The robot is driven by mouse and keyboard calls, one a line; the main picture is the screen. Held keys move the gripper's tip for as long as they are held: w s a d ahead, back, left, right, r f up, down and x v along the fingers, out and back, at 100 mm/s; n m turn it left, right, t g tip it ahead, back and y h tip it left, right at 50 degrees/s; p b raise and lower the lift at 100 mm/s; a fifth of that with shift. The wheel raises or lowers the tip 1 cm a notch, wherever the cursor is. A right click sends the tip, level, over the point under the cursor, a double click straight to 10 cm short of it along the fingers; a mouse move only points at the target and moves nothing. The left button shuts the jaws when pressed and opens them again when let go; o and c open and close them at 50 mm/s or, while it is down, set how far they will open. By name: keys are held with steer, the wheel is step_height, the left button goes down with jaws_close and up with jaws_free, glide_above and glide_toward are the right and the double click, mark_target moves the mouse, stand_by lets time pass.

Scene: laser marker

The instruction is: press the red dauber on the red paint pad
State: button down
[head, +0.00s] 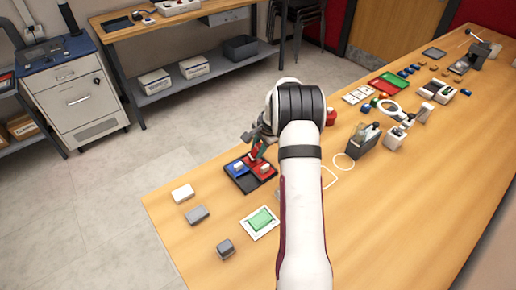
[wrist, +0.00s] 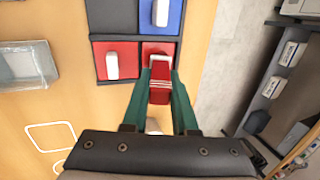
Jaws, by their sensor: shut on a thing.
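The black paint tray (head: 243,184) lies on the wooden table, left of my arm in the head view, with red and blue squares. In the wrist view the tray (wrist: 101,73) shows a blue pad (wrist: 176,18) and a red square (wrist: 99,52), each with a white block on it. Another red square (wrist: 152,47) lies just beyond my fingertips. My gripper (wrist: 160,70) has green fingers and is shut on the red dauber (wrist: 160,92), which has pale stripes. The dauber is over or at the tray's near edge; I cannot tell if it touches the pad.
A white-framed card with a green square (head: 262,222) lies near the tray. A white block (head: 183,193) and grey blocks (head: 197,214) lie toward the table's left edge. A tape dispenser (head: 367,138) and several small items stand on the right. White outlines mark bare table by my arm.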

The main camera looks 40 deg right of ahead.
steer(key=shift+r, duration=3.45)
